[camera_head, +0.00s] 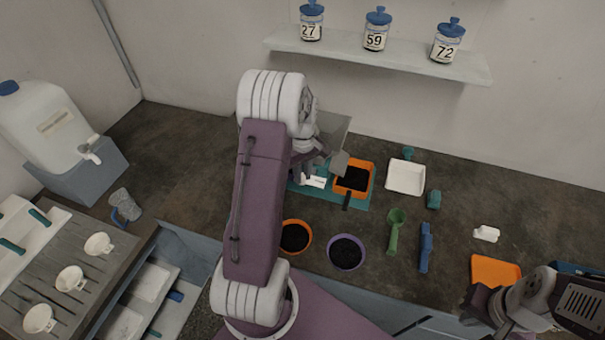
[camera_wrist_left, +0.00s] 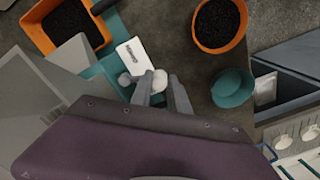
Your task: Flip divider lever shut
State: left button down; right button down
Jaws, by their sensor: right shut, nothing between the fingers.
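The grey sheet-sided divider (camera_head: 334,128) stands on a teal base (camera_head: 360,202), partly hidden behind my left arm; its grey side also fills the left of the left wrist view (camera_wrist_left: 28,108). A white labelled plate (camera_wrist_left: 131,58) with a white rounded knob (camera_wrist_left: 160,77) sits at the base, probably the lever; the plate also shows in the head view (camera_head: 315,182). My left gripper (camera_wrist_left: 161,88) is open, its two fingers apart with the knob at their tips. I cannot tell whether they touch it. My right gripper (camera_head: 478,306) is shut and empty at the lower right.
An orange tray (camera_head: 369,167) of black grains stands right beside the divider. An orange bowl (camera_head: 309,237) and a purple bowl (camera_head: 347,267) stand in front. A white tray (camera_head: 406,177), green scoop (camera_head: 394,237) and blue tool (camera_head: 425,250) lie to the right.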

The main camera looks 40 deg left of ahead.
pick_arm(q)
jog(key=shift+a+m+p, duration=0.35)
jog(key=shift+m, duration=0.25)
jog(key=c, duration=1.3)
grip_release()
jog(key=shift+o, duration=0.2)
notch_tip(320, 180, up, 9)
jog(key=b, duration=0.1)
